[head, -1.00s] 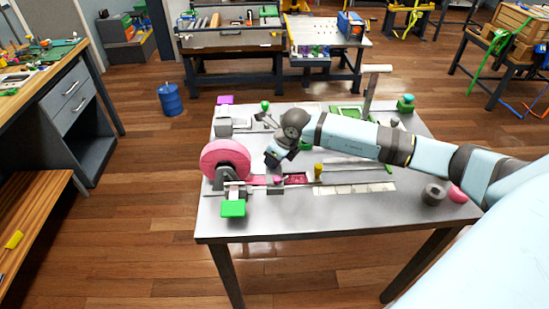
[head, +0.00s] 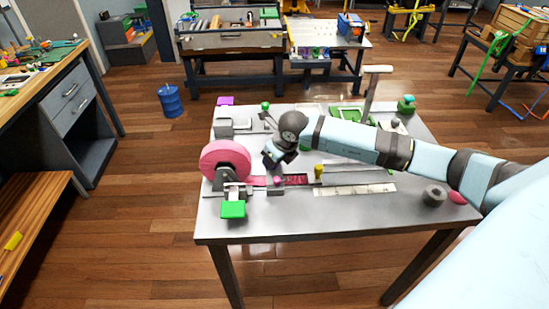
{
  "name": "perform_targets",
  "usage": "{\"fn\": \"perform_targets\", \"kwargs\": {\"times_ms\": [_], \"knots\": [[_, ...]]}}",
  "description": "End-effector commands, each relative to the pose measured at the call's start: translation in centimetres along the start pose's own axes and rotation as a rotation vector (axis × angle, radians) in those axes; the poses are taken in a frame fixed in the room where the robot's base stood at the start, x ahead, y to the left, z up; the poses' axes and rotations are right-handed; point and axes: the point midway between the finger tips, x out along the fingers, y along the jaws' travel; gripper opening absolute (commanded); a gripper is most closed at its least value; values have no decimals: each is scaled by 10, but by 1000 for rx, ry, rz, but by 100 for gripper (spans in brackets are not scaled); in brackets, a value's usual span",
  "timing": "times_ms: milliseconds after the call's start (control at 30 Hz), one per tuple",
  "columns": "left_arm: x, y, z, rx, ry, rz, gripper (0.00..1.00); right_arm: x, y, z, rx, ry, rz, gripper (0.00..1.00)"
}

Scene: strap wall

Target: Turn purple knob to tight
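A small pink-magenta knob (head: 277,180) sits near the front left, beside a pink strap (head: 297,180). I cannot tell which of the two is the task's purple knob. My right gripper (head: 272,160) points down just above and behind the pink-magenta knob, to the right of the pink reel. Its fingers are small and dark, so I cannot tell whether they are open or touch anything. My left gripper is not in view.
A large pink reel (head: 226,160) stands left of the gripper, with a green block (head: 233,209) in front. A yellow knob (head: 318,171) is to the right. A tall lever (head: 372,90) stands at the back right. The front table edge is clear.

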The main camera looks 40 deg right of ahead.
Motion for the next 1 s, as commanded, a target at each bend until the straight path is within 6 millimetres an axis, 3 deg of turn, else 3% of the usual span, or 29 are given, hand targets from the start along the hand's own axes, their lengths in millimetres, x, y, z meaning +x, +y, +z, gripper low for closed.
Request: {"fn": "perform_targets", "kwargs": {"times_ms": [67,467,1000], "knots": [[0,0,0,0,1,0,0,0,0,0,0,0,0,58],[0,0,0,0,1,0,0,-10,-1,0,-2,-2,-1,58],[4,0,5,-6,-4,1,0,-119,-1,0,-2,-2,-2,58]]}}
